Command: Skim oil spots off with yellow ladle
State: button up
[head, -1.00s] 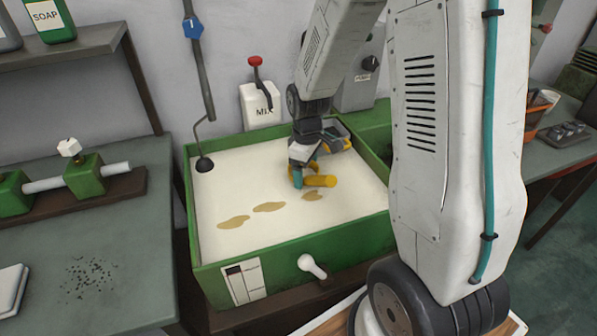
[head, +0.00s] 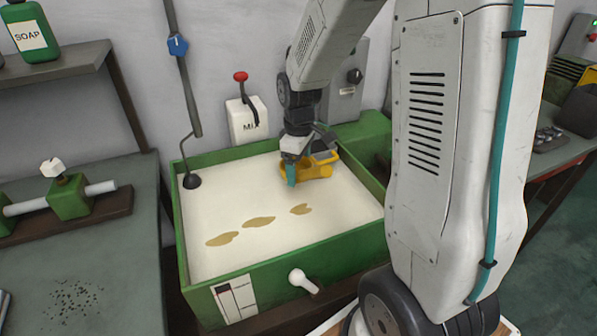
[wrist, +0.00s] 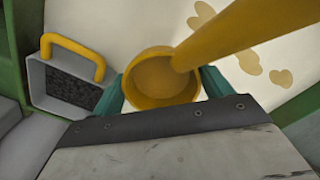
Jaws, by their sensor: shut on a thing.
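My gripper (head: 292,172) is shut on the yellow ladle (head: 318,171). In the wrist view, its teal fingers (wrist: 163,92) sit on either side of the round ladle cup (wrist: 160,80), and the handle (wrist: 235,32) runs up to the right. No oil can be made out in the cup. The ladle is over the back right part of the green tank (head: 345,250) of cream fluid; whether it touches the fluid is unclear. Three tan oil spots lie in a slanted row: left (head: 222,239), middle (head: 259,221) and right (head: 301,209). The ladle is behind the right spot, apart from it.
A grey box with dark mesh and a yellow handle (wrist: 72,80) is at the tank's side. A black ball on a rod (head: 192,181) hangs at the tank's left. A white lever box (head: 246,118) is behind it. A white knob (head: 303,281) sticks out in front.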

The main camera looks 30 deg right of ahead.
jog(key=shift+r, duration=3.15)
